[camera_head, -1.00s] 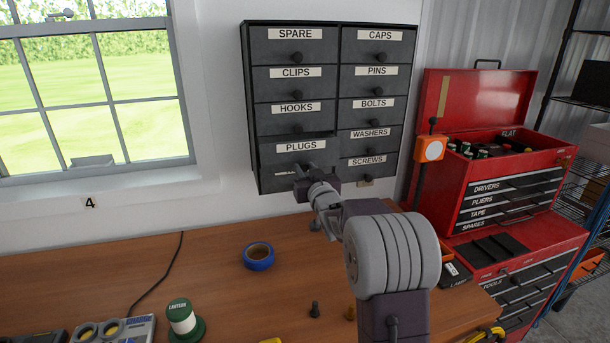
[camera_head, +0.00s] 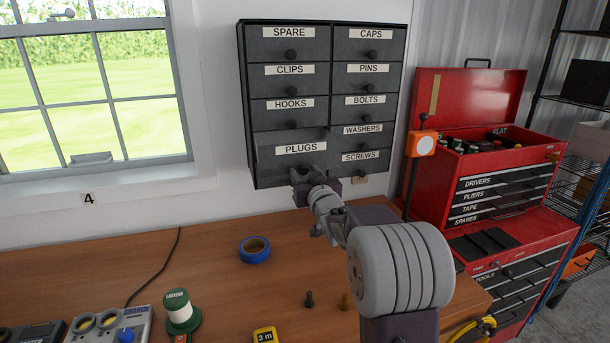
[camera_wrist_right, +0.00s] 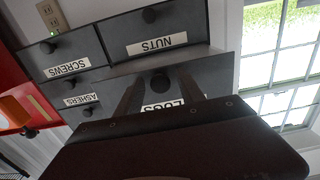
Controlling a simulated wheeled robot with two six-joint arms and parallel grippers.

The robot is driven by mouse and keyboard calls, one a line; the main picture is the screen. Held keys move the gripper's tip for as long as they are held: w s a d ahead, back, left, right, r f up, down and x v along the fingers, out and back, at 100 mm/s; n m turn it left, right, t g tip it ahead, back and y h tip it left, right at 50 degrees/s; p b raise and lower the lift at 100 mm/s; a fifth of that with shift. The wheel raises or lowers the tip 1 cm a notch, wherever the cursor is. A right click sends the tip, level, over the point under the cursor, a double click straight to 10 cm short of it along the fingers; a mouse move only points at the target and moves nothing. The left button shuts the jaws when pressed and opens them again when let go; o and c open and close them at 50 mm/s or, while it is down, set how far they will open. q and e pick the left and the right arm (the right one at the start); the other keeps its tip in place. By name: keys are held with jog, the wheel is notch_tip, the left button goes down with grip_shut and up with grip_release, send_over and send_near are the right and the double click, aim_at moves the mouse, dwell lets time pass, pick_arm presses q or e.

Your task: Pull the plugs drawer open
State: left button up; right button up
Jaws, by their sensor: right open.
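The plugs drawer (camera_head: 268,160) is in the lower left column of a dark cabinet of small labelled drawers on the wall. Its front stands out from the cabinet, with a dark gap above it, so it is partly open. My right gripper (camera_head: 307,176) is at the lower part of that front. In the right wrist view, which is upside down, the plugs drawer's round knob (camera_wrist_right: 160,84) lies between the two spread fingers of my right gripper (camera_wrist_right: 160,92). The fingers partly cover the plugs label. My left gripper is not in view.
The nuts drawer (camera_wrist_right: 155,42) is beside the plugs drawer in the wrist view and looks closed. A red toolbox (camera_head: 470,110) stands to the right.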

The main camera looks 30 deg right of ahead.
jog(key=b+v, duration=0.1)
jog(key=v, duration=0.8)
jog(key=shift+d, duration=0.1)
